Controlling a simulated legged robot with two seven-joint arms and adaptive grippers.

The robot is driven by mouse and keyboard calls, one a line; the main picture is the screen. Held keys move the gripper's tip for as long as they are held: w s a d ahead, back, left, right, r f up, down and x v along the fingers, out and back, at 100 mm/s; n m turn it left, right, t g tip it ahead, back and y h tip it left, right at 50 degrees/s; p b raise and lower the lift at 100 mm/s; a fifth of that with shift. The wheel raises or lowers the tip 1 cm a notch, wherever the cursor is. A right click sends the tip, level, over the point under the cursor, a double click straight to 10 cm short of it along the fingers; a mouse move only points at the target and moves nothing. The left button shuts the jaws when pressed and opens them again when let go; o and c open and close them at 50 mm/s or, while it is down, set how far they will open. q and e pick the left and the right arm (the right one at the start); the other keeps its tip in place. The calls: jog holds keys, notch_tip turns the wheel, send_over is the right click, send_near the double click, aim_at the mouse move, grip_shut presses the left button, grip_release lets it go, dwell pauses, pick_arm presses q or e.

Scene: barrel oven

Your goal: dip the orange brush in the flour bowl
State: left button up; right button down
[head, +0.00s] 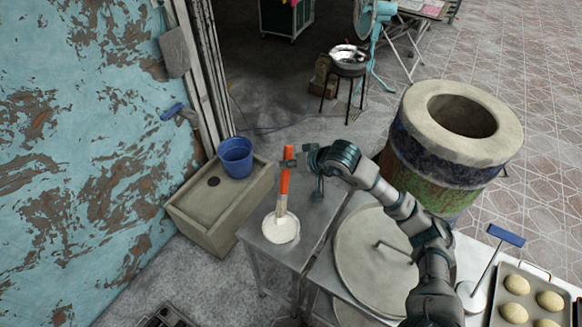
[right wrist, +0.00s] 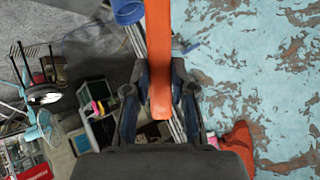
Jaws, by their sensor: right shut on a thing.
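The orange brush (head: 285,180) is upright, with its orange handle at the top and its pale bristles pointing down. My right gripper (head: 291,163) is shut on the handle, coming in from the right. In the right wrist view the orange handle (right wrist: 158,50) passes between the fingers. The flour bowl (head: 283,233) is small and round, full of white flour, on the metal table. The bristle end overlaps the bowl's far part in the head view; whether it touches the flour I cannot tell. My left gripper is not in view.
The metal table (head: 310,222) adjoins a counter with a large round lid (head: 362,275). A blue bucket (head: 236,158) stands on a stone basin (head: 195,205) at the left. The barrel oven (head: 422,160) stands at the right, and a tray of dough balls (head: 534,279) lies at the lower right.

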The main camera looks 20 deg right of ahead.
jog(key=r, duration=0.1)
jog(key=r+p, duration=0.1)
jog(key=r, duration=0.2)
jog(key=shift+d+p, duration=0.3)
jog(key=shift+p, duration=0.05)
notch_tip(320, 180, up, 10)
jog(key=p, duration=0.5)
jog(key=shift+p, duration=0.3)
jog(key=shift+a+r, duration=0.1)
